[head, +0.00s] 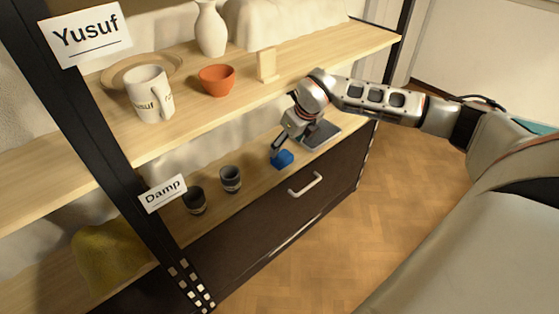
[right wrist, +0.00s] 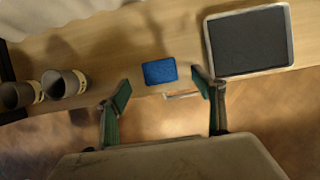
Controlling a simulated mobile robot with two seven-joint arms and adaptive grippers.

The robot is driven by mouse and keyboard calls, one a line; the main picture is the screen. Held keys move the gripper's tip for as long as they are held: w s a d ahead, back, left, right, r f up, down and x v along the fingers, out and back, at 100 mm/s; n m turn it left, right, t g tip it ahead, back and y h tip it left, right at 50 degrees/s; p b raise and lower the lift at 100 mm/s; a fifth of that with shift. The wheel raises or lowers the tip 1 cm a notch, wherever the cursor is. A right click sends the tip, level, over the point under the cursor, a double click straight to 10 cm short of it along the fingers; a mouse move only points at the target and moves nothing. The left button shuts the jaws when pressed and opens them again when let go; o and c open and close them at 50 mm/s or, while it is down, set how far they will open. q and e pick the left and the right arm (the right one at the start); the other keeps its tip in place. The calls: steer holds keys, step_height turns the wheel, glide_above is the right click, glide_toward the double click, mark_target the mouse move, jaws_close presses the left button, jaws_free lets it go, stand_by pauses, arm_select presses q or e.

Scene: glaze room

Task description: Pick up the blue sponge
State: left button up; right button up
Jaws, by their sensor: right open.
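The blue sponge (head: 282,159) lies on the lower wooden shelf, near its front edge. It also shows in the right wrist view (right wrist: 159,71), flat on the shelf and ahead of the gap between my fingers. My right gripper (head: 281,146) is just above and behind the sponge in the head view. In the right wrist view the right gripper (right wrist: 161,91) is open and empty, with its green-padded fingers wide apart. The sponge is apart from both pads there. My left gripper is not in view.
A grey tray (head: 320,136) with a dark inset lies right of the sponge. Two dark cups (head: 231,178) (head: 194,200) stand to its left. The upper shelf (head: 345,47) holds a mug, an orange bowl and a vase. A drawer handle (head: 305,184) protrudes below.

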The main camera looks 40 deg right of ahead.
mark_target(280, 154)
steer(key=x, duration=0.2)
steer(key=shift+f+b, duration=0.35)
steer(key=shift+f, duration=0.1)
steer(key=b+x, duration=0.1)
steer(key=x, duration=0.3)
steer(key=shift+a+f+b, duration=0.1)
steer(key=shift+f+b, duration=0.1)
steer(key=shift+b, duration=0.2)
steer(key=shift+w+f, duration=0.25)
steer(key=shift+f, duration=0.05)
steer(key=shift+w+r, duration=0.1)
steer(key=shift+w, duration=0.05)
steer(key=shift+r, duration=0.2)
steer(key=shift+c, duration=0.4)
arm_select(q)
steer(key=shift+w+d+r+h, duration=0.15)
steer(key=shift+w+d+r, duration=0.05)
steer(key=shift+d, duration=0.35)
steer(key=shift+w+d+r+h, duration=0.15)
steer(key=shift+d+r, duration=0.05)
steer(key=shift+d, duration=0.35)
arm_select(e)
steer(key=c, duration=0.9)
